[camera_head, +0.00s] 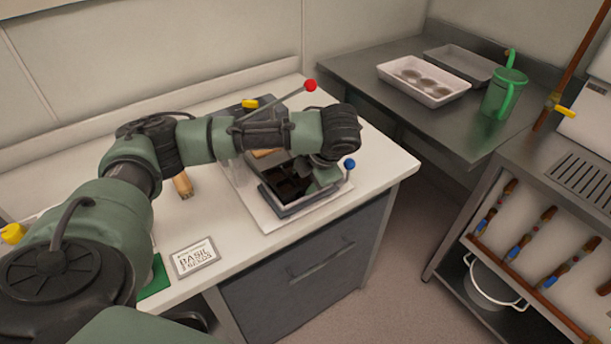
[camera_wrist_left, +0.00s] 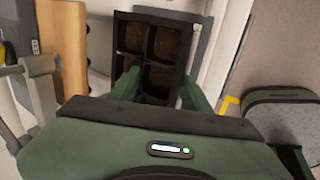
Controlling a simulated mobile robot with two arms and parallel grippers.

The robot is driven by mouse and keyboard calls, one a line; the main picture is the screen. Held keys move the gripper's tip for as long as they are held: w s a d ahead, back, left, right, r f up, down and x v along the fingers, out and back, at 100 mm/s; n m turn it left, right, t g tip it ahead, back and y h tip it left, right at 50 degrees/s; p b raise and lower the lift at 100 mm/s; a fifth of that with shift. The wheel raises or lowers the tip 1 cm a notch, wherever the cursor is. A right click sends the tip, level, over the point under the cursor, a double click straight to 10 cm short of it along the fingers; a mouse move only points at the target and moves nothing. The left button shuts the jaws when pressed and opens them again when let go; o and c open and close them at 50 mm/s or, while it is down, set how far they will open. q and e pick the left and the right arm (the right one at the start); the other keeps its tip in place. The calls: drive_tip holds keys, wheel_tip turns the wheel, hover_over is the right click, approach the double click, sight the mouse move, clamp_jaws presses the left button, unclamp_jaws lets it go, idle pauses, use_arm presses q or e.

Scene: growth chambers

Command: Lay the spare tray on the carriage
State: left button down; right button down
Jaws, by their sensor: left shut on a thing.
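A black cell tray (camera_head: 287,186) with several brown-filled compartments is at the right end of the white bench, partly hidden under my left arm. My left gripper (camera_head: 325,178) is at its right side. In the left wrist view the green fingers (camera_wrist_left: 160,92) are shut on the tray (camera_wrist_left: 150,50), near its close edge. A grey bed (camera_head: 304,206), which looks like the carriage, shows along the tray's front edge on a white base plate (camera_head: 275,223). I cannot tell whether the tray touches it. My right gripper is not in view.
A lever with a red knob (camera_head: 310,86) and a blue knob (camera_head: 349,163) stand close to my left arm. A basil seeds card (camera_head: 195,257) lies at the bench front. The steel side table bears a pale tray (camera_head: 424,82), a grey tray (camera_head: 462,63) and a green can (camera_head: 504,94).

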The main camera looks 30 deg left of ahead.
use_arm(q)
drive_tip(key=c, duration=0.7)
unclamp_jaws()
drive_tip(key=shift+o, duration=0.2)
drive_tip(key=shift+r, duration=0.2)
drive_tip(key=p+v, duration=0.1)
drive_tip(key=v, duration=1)
drive_tip(key=shift+d+r, duration=0.2)
drive_tip(key=shift+r, duration=0.15)
drive_tip(key=shift+d, duration=0.1)
